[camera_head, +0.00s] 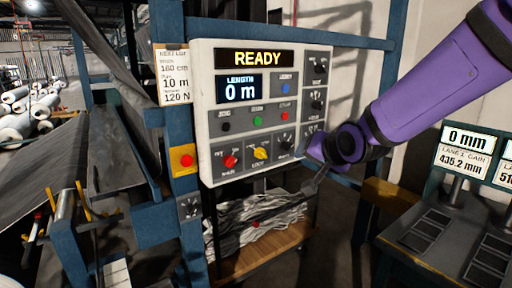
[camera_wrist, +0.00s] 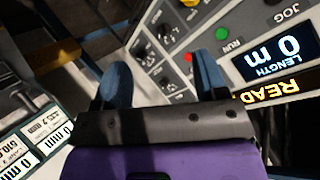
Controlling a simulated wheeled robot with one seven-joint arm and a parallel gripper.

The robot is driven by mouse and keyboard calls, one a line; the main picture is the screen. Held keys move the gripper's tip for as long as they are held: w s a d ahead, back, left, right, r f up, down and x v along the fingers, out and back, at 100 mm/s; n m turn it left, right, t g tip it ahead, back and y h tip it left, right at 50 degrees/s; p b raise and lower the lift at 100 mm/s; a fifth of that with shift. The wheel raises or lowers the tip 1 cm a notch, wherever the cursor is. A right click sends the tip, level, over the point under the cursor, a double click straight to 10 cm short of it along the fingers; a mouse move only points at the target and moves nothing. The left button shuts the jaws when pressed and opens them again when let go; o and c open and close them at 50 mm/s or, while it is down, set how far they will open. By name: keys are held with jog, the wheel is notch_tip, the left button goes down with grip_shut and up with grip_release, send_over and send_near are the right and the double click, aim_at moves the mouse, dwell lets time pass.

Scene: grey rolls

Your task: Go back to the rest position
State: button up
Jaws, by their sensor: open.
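My purple arm reaches in from the right in the head view. My gripper (camera_head: 312,168) is in front of the lower right of the grey control panel (camera_head: 208,105). In the wrist view my gripper (camera_wrist: 160,85) shows two blue fingers spread apart with nothing between them. The panel, with its knobs and buttons, is beyond the fingers there. The panel's displays read "READY" and "LENGTH 0 m". I cannot tell whether a fingertip touches the panel.
A blue frame (camera_head: 177,130) carries the panel and a red button on a yellow plate (camera_head: 186,160). A wooden cart (camera_head: 262,246) with pale crumpled material stands below. A bench (camera_head: 440,240) with displays is at right. White rolls (camera_head: 22,120) lie far left.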

jog(key=s+d+r+n+g+h, duration=0.1)
jog(key=s+d+g, duration=0.1)
jog(key=s+d, duration=0.3)
jog(key=s+d+r+n+g+h, duration=0.1)
jog(key=s+d, duration=0.5)
jog(key=s, duration=0.8)
jog(key=s+d+r+n+g+h, duration=0.1)
jog(key=s+d, duration=0.4)
jog(key=s, duration=0.5)
notch_tip(320, 180, up, 2)
jog(key=shift+d+r+n+g+h, duration=0.15)
jog(key=shift+n+g+h, duration=0.25)
jog(key=shift+g, duration=0.5)
jog(key=shift+w, duration=0.1)
